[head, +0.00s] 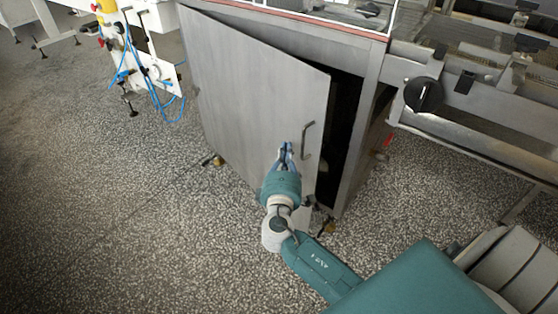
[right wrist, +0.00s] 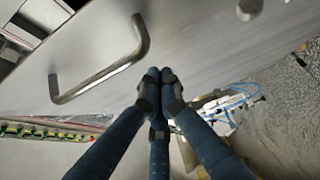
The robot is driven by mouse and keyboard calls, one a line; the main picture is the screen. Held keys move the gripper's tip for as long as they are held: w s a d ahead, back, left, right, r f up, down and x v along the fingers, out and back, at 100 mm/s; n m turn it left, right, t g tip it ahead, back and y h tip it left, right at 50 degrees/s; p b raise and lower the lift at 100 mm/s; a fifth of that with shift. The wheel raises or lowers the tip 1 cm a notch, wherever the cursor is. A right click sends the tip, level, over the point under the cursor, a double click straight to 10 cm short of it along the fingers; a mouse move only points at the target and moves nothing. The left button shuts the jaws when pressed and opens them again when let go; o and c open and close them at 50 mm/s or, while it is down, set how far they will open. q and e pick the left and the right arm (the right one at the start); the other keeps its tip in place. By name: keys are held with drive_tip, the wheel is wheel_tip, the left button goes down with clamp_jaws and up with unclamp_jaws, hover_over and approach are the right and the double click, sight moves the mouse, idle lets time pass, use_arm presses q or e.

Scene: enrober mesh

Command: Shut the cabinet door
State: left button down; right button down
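The cabinet door (head: 250,85) is a grey metal panel, hinged at its left and standing ajar, with a dark gap (head: 343,110) along its right side. Its bar handle (head: 307,140) is near the free edge. The handle also shows large in the right wrist view (right wrist: 100,70). My right gripper (head: 285,150) is in front of the door, just left of the handle and not around it. In the right wrist view its fingertips (right wrist: 157,80) are together with nothing between them, close to the door face; I cannot tell if they touch it. My left gripper is not in view.
The cabinet frame (head: 362,120) stands right of the gap. A black knob (head: 423,94) and metal rails are farther right. A white machine with blue hoses (head: 150,65) stands at the upper left. The speckled floor (head: 100,200) is clear at the left.

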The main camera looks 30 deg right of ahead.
drive_tip(key=shift+w+d, duration=0.1)
drive_tip(key=shift+d, duration=0.75)
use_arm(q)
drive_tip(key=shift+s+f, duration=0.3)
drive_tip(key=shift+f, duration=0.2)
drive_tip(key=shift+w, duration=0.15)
